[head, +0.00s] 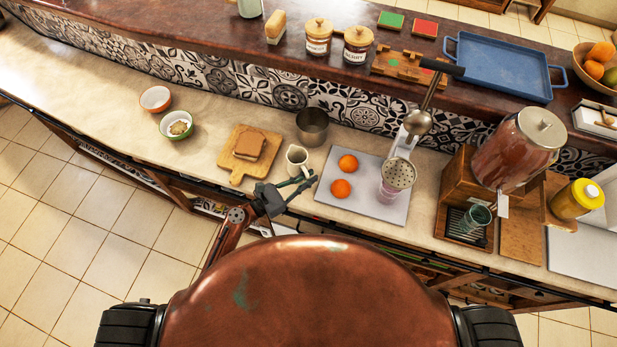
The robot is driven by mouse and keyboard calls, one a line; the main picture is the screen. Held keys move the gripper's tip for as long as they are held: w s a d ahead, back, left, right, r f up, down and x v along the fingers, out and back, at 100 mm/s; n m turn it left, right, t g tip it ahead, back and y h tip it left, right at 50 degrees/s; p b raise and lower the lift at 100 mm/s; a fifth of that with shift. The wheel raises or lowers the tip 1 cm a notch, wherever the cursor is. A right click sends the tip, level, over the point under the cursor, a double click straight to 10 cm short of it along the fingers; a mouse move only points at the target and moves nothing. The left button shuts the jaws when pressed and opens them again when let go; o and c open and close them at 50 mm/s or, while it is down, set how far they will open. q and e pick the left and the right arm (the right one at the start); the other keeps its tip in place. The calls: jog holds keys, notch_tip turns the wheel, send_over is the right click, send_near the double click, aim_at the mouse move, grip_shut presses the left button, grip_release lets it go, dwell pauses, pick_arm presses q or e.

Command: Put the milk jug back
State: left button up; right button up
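A small cream-coloured milk jug (297,157) stands on the pale counter, between the wooden board with bread and the grey mat with oranges. It appears upright. My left gripper (309,178) reaches over the counter's front edge, right at the near side of the jug. Its two fingers look spread apart, and they overlap the jug's lower part in this view. I cannot tell whether they touch it. My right gripper is out of view.
A metal cup (312,127) stands close behind the jug. The wooden board (236,163) is to its left, and the mat (372,206) with oranges (341,188) and a juicer (398,175) to its right. Bowls (155,99) stand farther left. The counter between bowls and board is clear.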

pick_arm(q)
jog(key=o, duration=0.3)
jog(key=shift+o, duration=0.2)
jog(key=shift+r, duration=0.2)
jog(key=b+v, duration=0.1)
jog(key=v, duration=1.1)
jog(key=shift+b, duration=0.3)
jog(key=shift+f, duration=0.1)
